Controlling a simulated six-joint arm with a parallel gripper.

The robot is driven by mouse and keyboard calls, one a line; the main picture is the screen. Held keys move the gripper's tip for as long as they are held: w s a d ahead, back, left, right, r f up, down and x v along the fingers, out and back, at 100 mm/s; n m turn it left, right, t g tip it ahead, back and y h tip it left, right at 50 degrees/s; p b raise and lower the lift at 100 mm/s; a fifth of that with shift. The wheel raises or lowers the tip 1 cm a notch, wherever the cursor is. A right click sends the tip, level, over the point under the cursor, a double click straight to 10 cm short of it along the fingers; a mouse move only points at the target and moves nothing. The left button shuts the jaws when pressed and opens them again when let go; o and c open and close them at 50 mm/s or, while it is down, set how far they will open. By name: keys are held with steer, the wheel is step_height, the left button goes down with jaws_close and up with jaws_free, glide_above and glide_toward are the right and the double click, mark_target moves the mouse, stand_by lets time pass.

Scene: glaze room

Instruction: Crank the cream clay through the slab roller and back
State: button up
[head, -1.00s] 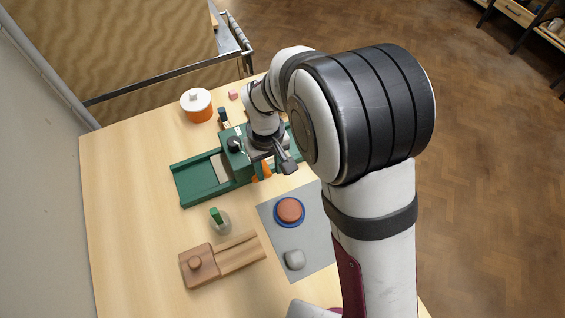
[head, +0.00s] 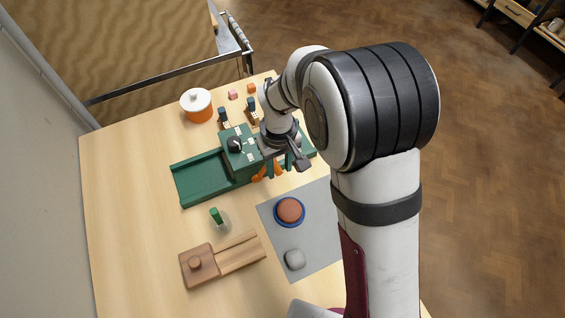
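The green slab roller (head: 207,178) lies across the table, its bed running from lower left to upper right under my arm. Its raised housing (head: 237,158) has a black knob (head: 234,144) on top. The left bed is bare; I cannot make out the cream clay, as my arm covers much of the right side. My gripper (head: 268,172) is at the housing's near side, mostly hidden by my wrist. Orange parts show there with a green piece between them. The crank is not clearly visible, and whether the fingers are closed on it cannot be told.
In front are a grey mat (head: 275,231) with a red-brown disc on a blue base (head: 290,210) and a grey lump (head: 294,259), a green-topped jar (head: 217,217) and a wooden block tool (head: 198,265).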

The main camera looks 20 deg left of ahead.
steer(key=shift+f, duration=0.1)
steer(key=shift+w+d+f, duration=0.65)
steer(key=shift+f, duration=0.15)
steer(key=shift+s+a, duration=0.25)
steer(key=shift+s, duration=0.05)
step_height(320, 180, up, 7)
steer(key=s+d+r+m+y, duration=0.1)
steer(key=s+d+r+m, duration=0.4)
steer(key=d, duration=0.3)
steer(key=s+d+r+m, duration=0.5)
steer(key=s+d, duration=0.1)
steer(key=d, duration=0.2)
steer(key=s+d+m, duration=0.3)
steer(key=s+m, duration=0.1)
steer(key=s, duration=0.4)
steer(key=shift+d+f+m+y, duration=0.2)
steer(key=shift+f+m+y, duration=0.1)
steer(key=shift+f+y, duration=0.1)
